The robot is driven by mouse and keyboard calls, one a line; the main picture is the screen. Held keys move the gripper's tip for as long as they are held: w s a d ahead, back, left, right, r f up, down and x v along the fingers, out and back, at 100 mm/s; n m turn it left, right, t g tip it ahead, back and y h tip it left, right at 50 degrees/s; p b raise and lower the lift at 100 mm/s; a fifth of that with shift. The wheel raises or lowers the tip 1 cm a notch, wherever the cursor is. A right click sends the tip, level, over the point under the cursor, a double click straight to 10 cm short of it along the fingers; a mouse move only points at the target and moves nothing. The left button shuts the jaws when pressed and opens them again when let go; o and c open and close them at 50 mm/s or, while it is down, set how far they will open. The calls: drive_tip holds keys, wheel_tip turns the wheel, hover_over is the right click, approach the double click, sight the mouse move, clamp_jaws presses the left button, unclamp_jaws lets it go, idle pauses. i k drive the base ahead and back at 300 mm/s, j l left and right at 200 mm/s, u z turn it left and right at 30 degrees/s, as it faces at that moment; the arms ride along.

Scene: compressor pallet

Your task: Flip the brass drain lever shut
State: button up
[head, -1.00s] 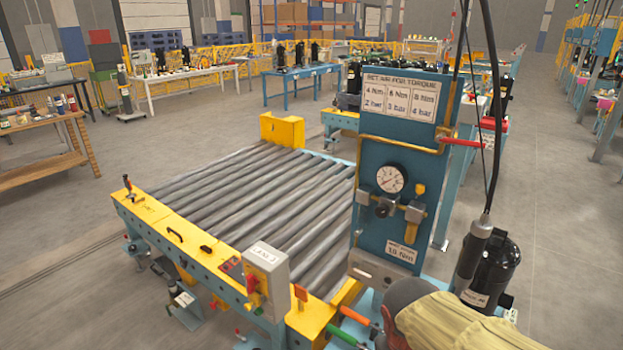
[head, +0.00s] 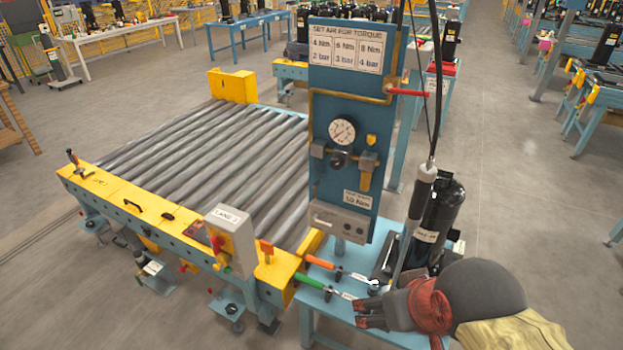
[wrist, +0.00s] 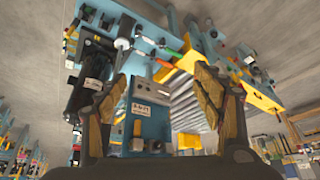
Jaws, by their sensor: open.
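The blue air panel (head: 322,100) stands upright in the middle of the head view, with a round gauge (head: 342,131). A brass-coloured filter bowl (head: 366,172) hangs right of and below the gauge. I cannot make out the drain lever or its angle at this size. My gripper (head: 362,312) is low at the right of the head view, below and clear of the panel, fingers pointing left. In the wrist view my gripper (wrist: 158,85) is open and empty, with the panel's label plate (wrist: 141,110) beyond, between the fingers; the picture looks upside down.
A bench with an orange-handled tool (head: 320,262) and a green-handled tool (head: 309,281) lies left of my gripper. A black cylinder (head: 443,220) and grey tool on a cable (head: 418,205) stand just behind it. The roller conveyor (head: 215,165) fills the left.

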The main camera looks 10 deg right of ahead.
sight(317, 183)
drive_tip(key=i+z, duration=0.3)
drive_tip(key=i, duration=0.2)
drive_tip(key=i+j+z, duration=0.1)
drive_tip(key=i+z, duration=0.15)
drive_tip(key=i, duration=0.25)
